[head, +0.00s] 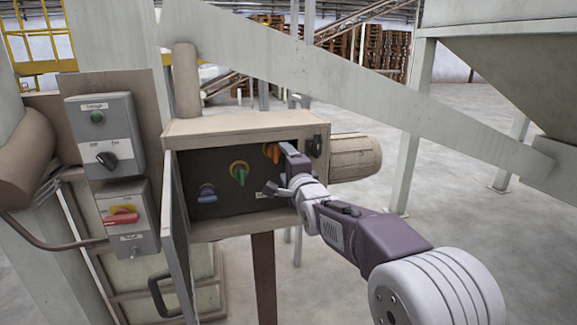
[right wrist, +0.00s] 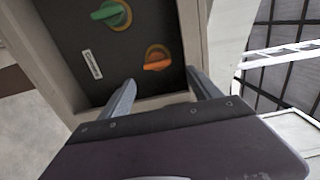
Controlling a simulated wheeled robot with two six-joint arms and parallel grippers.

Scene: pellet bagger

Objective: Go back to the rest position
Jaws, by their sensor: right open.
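My right gripper (head: 274,172) is at the right side of the open control box (head: 240,127), in front of its dark panel. In the right wrist view the two fingers (right wrist: 160,80) are apart with nothing held between them. An orange rotary handle (head: 271,152) is just beyond the fingertips; it also shows in the right wrist view (right wrist: 157,61), clear of both fingers. A green handle (head: 240,174) is left of it and a blue handle (head: 207,193) is lower left. My left gripper is out of view.
The box door (head: 177,240) hangs open at the left, with a dark handle (head: 163,297). Two grey switch boxes (head: 106,135) (head: 127,218) are further left. A beige motor-like cylinder (head: 354,157) sits right of the box. A sloping beam (head: 370,90) crosses behind; open floor lies right.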

